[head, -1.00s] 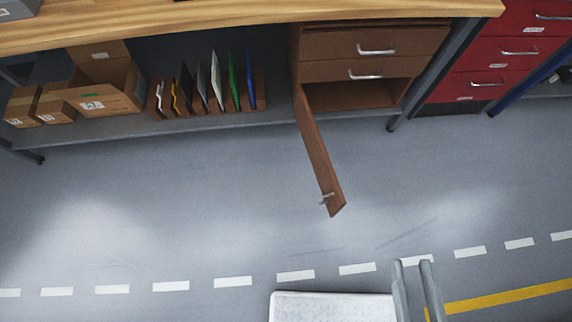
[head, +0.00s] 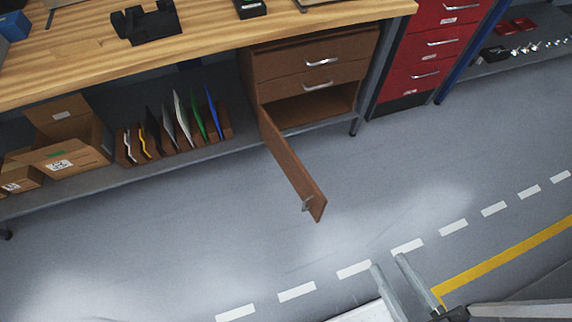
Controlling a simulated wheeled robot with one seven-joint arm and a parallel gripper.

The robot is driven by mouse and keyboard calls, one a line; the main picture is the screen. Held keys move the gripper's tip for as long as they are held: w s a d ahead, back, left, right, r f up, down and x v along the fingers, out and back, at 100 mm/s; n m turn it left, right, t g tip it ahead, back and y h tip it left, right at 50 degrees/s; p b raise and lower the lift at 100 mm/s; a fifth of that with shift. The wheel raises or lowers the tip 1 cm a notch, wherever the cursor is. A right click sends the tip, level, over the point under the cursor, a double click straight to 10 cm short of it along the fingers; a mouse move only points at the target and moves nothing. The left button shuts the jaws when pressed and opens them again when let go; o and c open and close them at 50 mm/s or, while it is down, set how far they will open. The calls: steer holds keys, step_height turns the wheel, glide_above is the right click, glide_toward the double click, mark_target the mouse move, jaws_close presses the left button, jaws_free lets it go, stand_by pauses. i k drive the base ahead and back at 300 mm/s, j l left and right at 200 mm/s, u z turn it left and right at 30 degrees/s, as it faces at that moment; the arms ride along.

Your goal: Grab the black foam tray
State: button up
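A black blocky piece with raised ends and notches (head: 148,27) lies on the wooden workbench at the upper left of the head view. A smaller black box-like item (head: 250,9) sits to its right, cut off by the top edge. I cannot tell for sure which of them is the black foam tray. My gripper (head: 389,261) is at the bottom right, low in the picture and well away from the bench top. Its two grey fingers are apart, with bare floor between them, and it is empty.
The workbench (head: 330,17) spans the top left. Below it a brown cabinet door (head: 293,166) hangs open into the floor space. Cardboard boxes (head: 80,157) and upright folders stand on the lower shelf. Red drawers (head: 425,45) stand at right. The floor ahead is clear.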

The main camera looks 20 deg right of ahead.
mark_target(146, 18)
steer(key=i+j, duration=0.15)
steer(key=i, duration=0.55)
steer(key=i+j, duration=0.15)
steer(key=i, duration=0.55)
